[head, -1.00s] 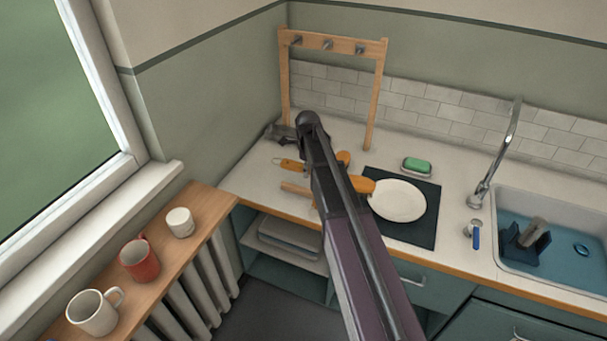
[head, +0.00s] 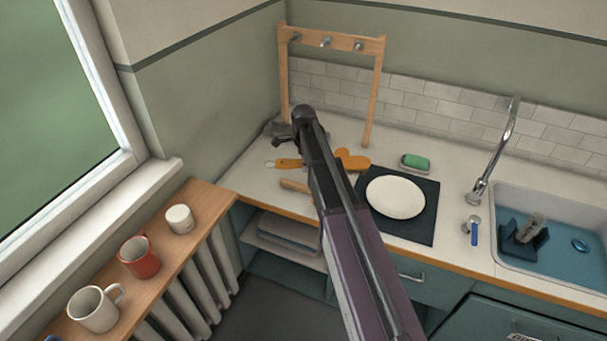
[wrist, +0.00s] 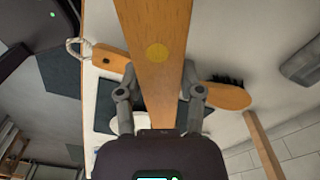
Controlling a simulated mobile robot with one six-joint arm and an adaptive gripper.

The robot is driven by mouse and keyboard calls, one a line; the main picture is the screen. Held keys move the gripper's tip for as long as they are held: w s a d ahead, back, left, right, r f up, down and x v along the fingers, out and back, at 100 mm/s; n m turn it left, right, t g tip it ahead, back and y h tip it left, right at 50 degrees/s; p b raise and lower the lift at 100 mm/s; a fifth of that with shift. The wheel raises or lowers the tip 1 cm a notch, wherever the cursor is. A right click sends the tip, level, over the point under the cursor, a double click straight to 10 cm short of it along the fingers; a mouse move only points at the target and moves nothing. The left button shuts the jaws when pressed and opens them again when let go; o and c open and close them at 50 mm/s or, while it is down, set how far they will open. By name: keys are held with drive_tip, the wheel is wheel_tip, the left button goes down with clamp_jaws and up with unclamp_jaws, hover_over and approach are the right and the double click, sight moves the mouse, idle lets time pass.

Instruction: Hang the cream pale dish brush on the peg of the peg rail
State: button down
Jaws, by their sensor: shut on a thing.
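The peg rail (head: 342,44) is a wooden frame at the back of the counter, with three grey pegs along its top bar. My gripper (wrist: 157,98) is shut on a tan wooden piece with a yellow dot, which I take to be the pale dish brush (wrist: 155,30). Its bristles are not clear. A pale stick end (head: 295,186) shows left of my arm in the head view; I cannot tell whether it is the held piece. An orange brush head with black bristles (wrist: 228,97) and an orange handle with a cord loop (wrist: 108,62) show beyond my fingers.
An orange handle (head: 288,163) lies on the counter. A white plate (head: 396,197) on a dark mat (head: 424,226), a green sponge (head: 415,161) and a sink (head: 550,205) with a tap are to the right. Mugs (head: 139,258) stand on the left sill.

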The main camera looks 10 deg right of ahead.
drive_tip(key=w+n, duration=0.1)
drive_tip(key=n, duration=0.3)
drive_tip(key=w+a+n, duration=0.1)
drive_tip(key=n, duration=0.3)
drive_tip(key=w+a+n, duration=0.1)
drive_tip(key=w+n, duration=0.1)
drive_tip(key=n, duration=0.2)
drive_tip(key=shift+a+r+n, duration=0.2)
drive_tip(key=shift+r+n, duration=0.1)
drive_tip(key=shift+n, duration=0.1)
drive_tip(key=shift+f, duration=0.15)
wheel_tip(320, 180, down, 5)
drive_tip(key=b, duration=0.4)
drive_tip(key=shift+b, duration=0.3)
wheel_tip(320, 180, down, 4)
drive_tip(key=b, duration=0.4)
drive_tip(key=shift+f+b, duration=0.2)
drive_tip(key=shift+b, duration=0.1)
drive_tip(key=shift+c, duration=1.2)
unclamp_jaws()
